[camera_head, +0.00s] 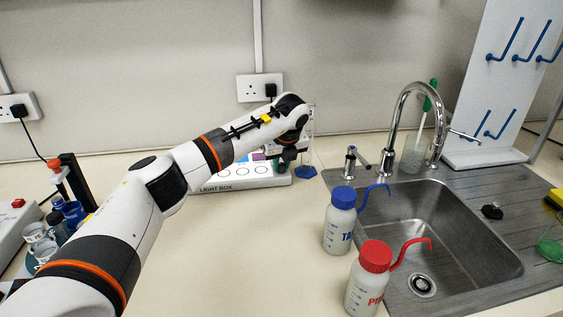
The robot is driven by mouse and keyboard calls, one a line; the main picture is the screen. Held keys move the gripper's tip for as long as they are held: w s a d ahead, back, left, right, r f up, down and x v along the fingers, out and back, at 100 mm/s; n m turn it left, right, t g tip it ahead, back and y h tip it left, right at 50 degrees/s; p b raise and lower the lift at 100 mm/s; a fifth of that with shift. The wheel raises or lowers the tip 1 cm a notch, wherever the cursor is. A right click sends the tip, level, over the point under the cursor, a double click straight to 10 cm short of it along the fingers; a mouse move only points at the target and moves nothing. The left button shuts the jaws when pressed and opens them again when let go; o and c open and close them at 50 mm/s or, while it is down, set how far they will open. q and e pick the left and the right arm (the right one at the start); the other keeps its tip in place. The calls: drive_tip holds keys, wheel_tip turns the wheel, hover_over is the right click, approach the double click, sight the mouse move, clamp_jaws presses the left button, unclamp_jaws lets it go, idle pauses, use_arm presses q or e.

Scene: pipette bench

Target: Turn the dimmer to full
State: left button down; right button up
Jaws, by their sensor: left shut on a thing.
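The white light box (241,186) sits on the bench against the back wall, with its name on the front edge and round outlines and coloured patches on its top. My left arm reaches across from the left, and my left gripper (286,160) points down at the right end of the box. It is shut on the dimmer there. The fingers and wrist largely hide the dimmer, so its setting cannot be read. My right gripper is out of view.
A blue-capped bottle (340,222) and a red-capped bottle (370,280) stand left of the sink (455,235). A tap (388,130) rises behind it. Bottles and a red-topped device (53,165) crowd the left. The front middle bench is clear.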

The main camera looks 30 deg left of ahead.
use_arm(q)
drive_tip(key=shift+m, duration=0.3)
drive_tip(key=m+h, duration=0.1)
drive_tip(key=m, duration=0.1)
drive_tip(key=shift+a+m+t, duration=0.15)
drive_tip(key=shift+m+t, duration=0.15)
drive_tip(key=m+h, duration=0.1)
drive_tip(key=m, duration=0.2)
drive_tip(key=shift+a+r+m+t, duration=0.1)
drive_tip(key=shift+m+t, duration=0.2)
drive_tip(key=m+h, duration=0.2)
drive_tip(key=m, duration=0.2)
drive_tip(key=shift+a+p, duration=0.1)
drive_tip(key=shift+p, duration=0.3)
drive_tip(key=m+h, duration=0.1)
drive_tip(key=m, duration=0.1)
drive_tip(key=m+h+p, duration=0.1)
drive_tip(key=m, duration=0.2)
drive_tip(key=shift+g, duration=0.4)
drive_tip(key=c, duration=1.2)
unclamp_jaws()
drive_tip(key=shift+c, duration=0.2)
